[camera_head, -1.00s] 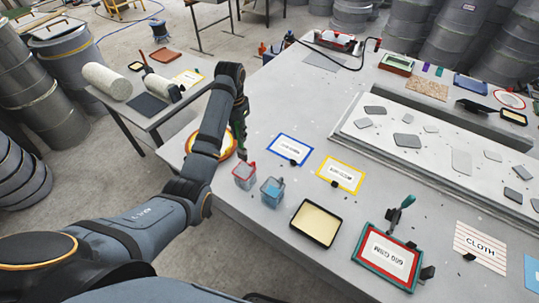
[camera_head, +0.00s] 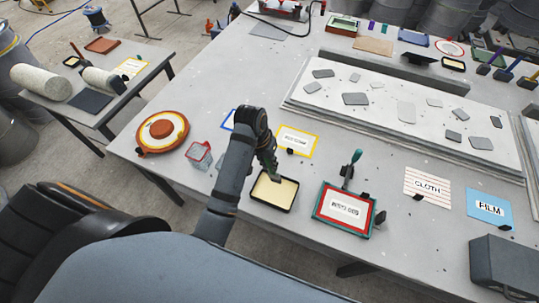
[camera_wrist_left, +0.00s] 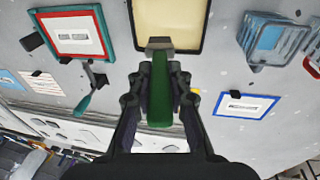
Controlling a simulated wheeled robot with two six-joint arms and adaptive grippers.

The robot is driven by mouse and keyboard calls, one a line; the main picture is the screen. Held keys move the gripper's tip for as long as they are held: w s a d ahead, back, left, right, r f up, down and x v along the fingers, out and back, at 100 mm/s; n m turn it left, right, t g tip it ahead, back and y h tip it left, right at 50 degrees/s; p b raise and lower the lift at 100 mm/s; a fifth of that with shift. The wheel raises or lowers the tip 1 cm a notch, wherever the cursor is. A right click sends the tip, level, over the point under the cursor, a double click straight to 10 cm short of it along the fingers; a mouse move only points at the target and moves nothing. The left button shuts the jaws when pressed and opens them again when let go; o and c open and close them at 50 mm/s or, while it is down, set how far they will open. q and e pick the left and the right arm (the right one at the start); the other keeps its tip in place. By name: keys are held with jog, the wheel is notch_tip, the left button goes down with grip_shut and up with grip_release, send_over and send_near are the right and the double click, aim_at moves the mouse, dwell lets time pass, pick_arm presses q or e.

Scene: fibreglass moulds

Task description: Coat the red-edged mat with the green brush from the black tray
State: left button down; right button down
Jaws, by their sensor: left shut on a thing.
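My left gripper (camera_head: 268,163) is shut on the green brush (camera_head: 274,173). The brush also shows upright between the fingers in the left wrist view (camera_wrist_left: 160,92). I cannot tell whether the bristles touch that layer. The red-edged mat (camera_head: 344,208) is white with black print and lies on a teal-edged board to the right of the tray. It also shows at the upper left in the left wrist view (camera_wrist_left: 76,33). My right gripper is not in view.
A teal-handled tool (camera_head: 350,166) stands by the mat's far edge. Cloth (camera_head: 427,185) and film (camera_head: 489,208) sheets lie to the right.

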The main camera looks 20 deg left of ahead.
aim_at(269, 176)
pick_arm(q)
jog(key=shift+a+f, duration=0.2)
jog(key=shift+f, duration=0.45)
jog(key=shift+s+a+f, duration=0.1)
jog(key=shift+a+f, duration=0.05)
jog(key=shift+f, duration=0.6)
jog(key=shift+s+a+f, duration=0.1)
jog(key=shift+f, duration=0.65)
jog(key=shift+w+d+f+b, duration=0.2)
jog(key=shift+f+b, duration=0.1)
jog(key=shift+f, duration=0.9)
jog(key=shift+w+d+f+b, duration=0.15)
jog(key=shift+f+b, duration=0.15)
jog(key=shift+f, duration=0.9)
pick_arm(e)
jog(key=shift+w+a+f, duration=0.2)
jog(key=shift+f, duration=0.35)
pick_arm(q)
jog(key=shift+s, duration=0.1)
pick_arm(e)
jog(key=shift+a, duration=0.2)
